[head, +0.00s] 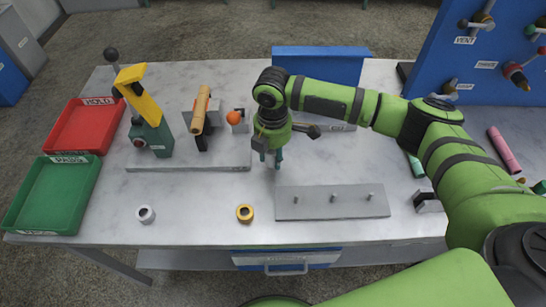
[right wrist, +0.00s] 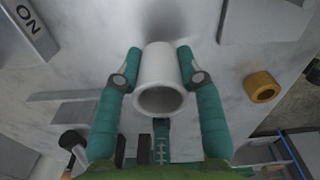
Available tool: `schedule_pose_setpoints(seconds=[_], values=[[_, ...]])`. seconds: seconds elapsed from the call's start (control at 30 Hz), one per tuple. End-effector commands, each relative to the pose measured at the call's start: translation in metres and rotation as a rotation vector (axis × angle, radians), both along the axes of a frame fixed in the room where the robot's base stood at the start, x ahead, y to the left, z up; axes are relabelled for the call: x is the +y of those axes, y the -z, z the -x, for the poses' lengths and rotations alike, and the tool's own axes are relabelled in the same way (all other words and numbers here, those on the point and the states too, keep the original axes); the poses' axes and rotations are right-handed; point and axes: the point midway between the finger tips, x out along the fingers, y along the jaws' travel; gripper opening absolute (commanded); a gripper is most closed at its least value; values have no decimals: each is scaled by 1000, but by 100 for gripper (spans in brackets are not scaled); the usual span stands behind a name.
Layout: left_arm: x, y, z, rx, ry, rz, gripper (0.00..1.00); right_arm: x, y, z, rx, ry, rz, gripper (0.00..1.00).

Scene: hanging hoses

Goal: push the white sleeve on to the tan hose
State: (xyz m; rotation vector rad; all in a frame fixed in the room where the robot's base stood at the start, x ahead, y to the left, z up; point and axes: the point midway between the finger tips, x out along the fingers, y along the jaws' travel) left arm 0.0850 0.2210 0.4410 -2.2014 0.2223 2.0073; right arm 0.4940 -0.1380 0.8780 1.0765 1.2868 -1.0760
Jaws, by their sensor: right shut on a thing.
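The tan hose (head: 201,108) is a short tube raised on a dark stand on the grey base plate, left of my right gripper in the head view. My right gripper (head: 271,162) points down over the table, to the right of the hose and apart from it. In the head view the sleeve is mostly hidden between the fingers. My left gripper is not in view.
A yellow-levered green device (head: 150,115) stands left of the hose, an orange ball (head: 233,117) right of it. A pegged plate (head: 310,210), a yellow ring (head: 245,213) and a pale ring (head: 145,214) lie in front. Red (head: 62,140) and green (head: 30,208) trays sit left.

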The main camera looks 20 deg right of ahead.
Motion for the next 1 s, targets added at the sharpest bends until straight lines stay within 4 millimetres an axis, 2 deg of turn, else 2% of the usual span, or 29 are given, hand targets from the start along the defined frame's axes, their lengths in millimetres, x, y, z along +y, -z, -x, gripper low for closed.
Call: schedule_pose_setpoints(seconds=[0.03, 0.1, 0.17, 0.57, 0.6, 0.63, 1.0], values=[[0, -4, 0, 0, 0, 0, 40, 0, 8, 2, 5, -1, 2, 10], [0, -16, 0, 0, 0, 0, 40, 0, 11, 2, 5, 1, 0, 10], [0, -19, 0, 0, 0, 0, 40, 0, 16, 1, 3, 1, 1, 10], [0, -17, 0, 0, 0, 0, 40, 0, 26, 1, 2, -1, 0, 10], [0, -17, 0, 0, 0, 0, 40, 0, 26, 1, 1, -1, 0, 50], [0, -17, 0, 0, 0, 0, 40, 0, 25, 1, 1, -1, 0, 61], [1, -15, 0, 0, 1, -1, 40, 0, 26, 1, 1, -1, 0, 61]])
